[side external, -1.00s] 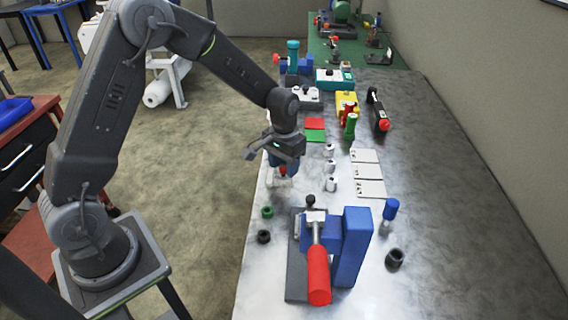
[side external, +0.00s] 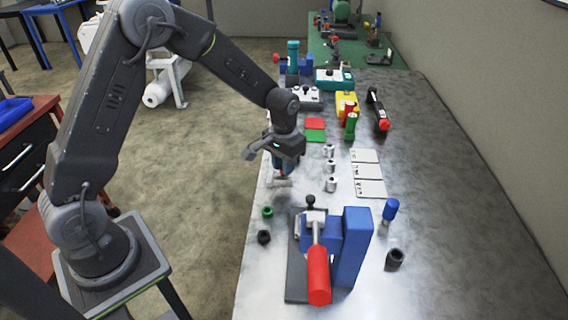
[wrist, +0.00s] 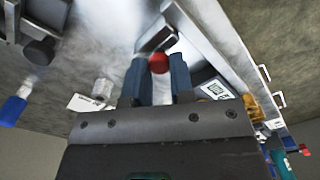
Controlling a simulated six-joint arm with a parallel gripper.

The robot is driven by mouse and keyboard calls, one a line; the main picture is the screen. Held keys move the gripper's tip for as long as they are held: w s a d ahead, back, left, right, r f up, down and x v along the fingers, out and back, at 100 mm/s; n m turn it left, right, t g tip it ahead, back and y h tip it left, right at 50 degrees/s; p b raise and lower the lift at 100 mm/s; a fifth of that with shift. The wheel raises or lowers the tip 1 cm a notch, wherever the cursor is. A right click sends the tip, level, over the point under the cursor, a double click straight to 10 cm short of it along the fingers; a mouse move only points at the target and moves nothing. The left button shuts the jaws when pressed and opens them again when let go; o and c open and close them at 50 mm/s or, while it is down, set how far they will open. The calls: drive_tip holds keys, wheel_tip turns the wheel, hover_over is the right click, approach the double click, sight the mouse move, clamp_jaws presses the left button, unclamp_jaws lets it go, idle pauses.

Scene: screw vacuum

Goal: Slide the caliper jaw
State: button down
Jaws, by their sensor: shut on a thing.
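The caliper is a small pale metal piece (side external: 280,183) at the left edge of the bench in the side external view, under my gripper (side external: 281,172). A round red knob (wrist: 158,63) sits between the two blue-grey fingers of my gripper (wrist: 158,78). The fingers are shut on this knob. My gripper hides much of the caliper, and its jaw cannot be told apart clearly.
A clamp with a red handle (side external: 318,275) and a blue block (side external: 355,247) stand in front.

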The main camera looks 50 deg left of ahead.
drive_tip(key=w+a, duration=0.3)
drive_tip(key=shift+w+a, duration=0.2)
drive_tip(key=shift+w, duration=0.05)
drive_tip(key=c, duration=1)
unclamp_jaws()
wheel_tip(320, 180, up, 14)
drive_tip(key=shift+f, duration=0.1)
